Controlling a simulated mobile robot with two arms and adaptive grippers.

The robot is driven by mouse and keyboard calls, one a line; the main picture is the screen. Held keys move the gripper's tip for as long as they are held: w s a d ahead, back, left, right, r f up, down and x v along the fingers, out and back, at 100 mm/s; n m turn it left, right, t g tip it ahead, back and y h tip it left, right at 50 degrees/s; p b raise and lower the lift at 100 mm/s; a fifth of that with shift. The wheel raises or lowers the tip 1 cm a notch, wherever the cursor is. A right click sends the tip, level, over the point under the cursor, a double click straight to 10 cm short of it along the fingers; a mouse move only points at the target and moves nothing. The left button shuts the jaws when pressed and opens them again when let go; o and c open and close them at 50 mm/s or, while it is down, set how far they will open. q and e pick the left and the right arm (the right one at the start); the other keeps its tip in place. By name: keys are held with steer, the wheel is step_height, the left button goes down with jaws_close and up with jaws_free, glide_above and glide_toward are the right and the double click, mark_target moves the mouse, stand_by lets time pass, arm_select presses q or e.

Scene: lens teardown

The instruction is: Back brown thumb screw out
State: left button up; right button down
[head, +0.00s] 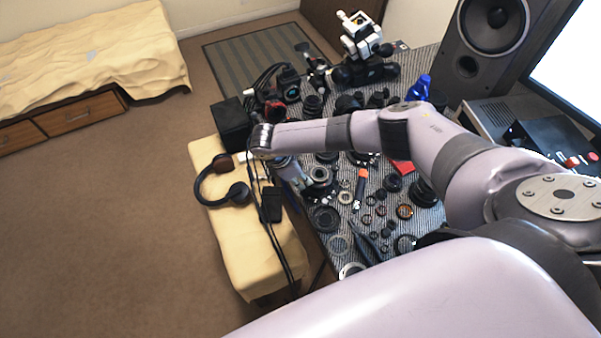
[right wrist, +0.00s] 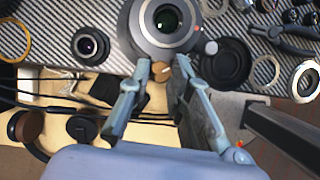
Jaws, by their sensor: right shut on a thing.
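In the right wrist view the brown thumb screw (right wrist: 160,71) sits at the near side of a large dark grey lens (right wrist: 164,40). My right gripper (right wrist: 163,66) has its fingertips on either side of the screw and is shut on it. The screw appears to be still against the lens; whether its thread is engaged is hidden. In the head view my right gripper (head: 302,184) is at the left edge of the striped table, beside the lens (head: 320,175). The screw is too small to make out there. My left gripper is not in view.
The striped table (head: 338,221) is crowded with lens parts, rings and tools. A yellow bench (head: 240,262) with headphones (head: 222,180), a black box (head: 234,125) and cables stands left of it. A speaker (head: 492,45) stands at the back right. The carpet at left is clear.

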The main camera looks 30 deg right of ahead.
steer(key=shift+s+n+t+p, duration=0.1)
steer(key=shift+n+t+p, duration=0.45)
steer(key=shift+n, duration=0.65)
steer(key=c, duration=1.4)
jaws_free()
steer(key=shift+c, duration=0.2)
steer(key=v, duration=1.2)
